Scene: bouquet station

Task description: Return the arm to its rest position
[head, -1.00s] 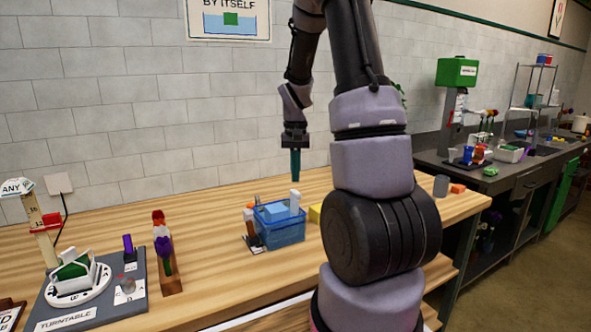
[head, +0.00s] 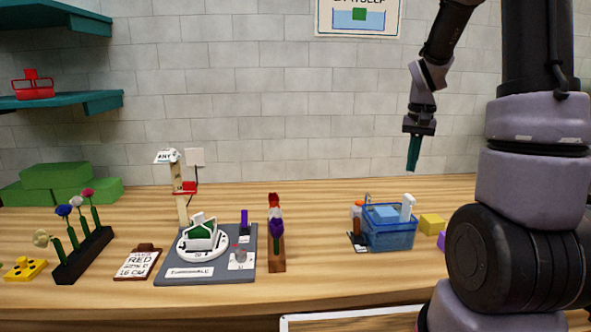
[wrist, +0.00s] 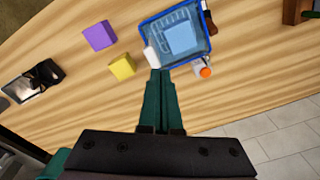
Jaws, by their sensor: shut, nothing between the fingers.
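My gripper (head: 413,154) hangs at the right of the head view, fingers pointing down, above and behind the blue basket (head: 390,236). Its teal fingers are closed together with nothing between them. In the wrist view my gripper (wrist: 160,78) also shows its fingers side by side, and the blue basket (wrist: 150,32) lies beyond the tips. The upper arm runs out of the top of the head view.
The turntable (head: 205,270), a rack of flowers (head: 85,255) and a wooden holder with flowers (head: 277,250) stand on the table. A yellow block (head: 432,223) sits right of the basket; a purple block (wrist: 99,36) shows in the wrist view. Teal shelves (head: 60,103) hang at left.

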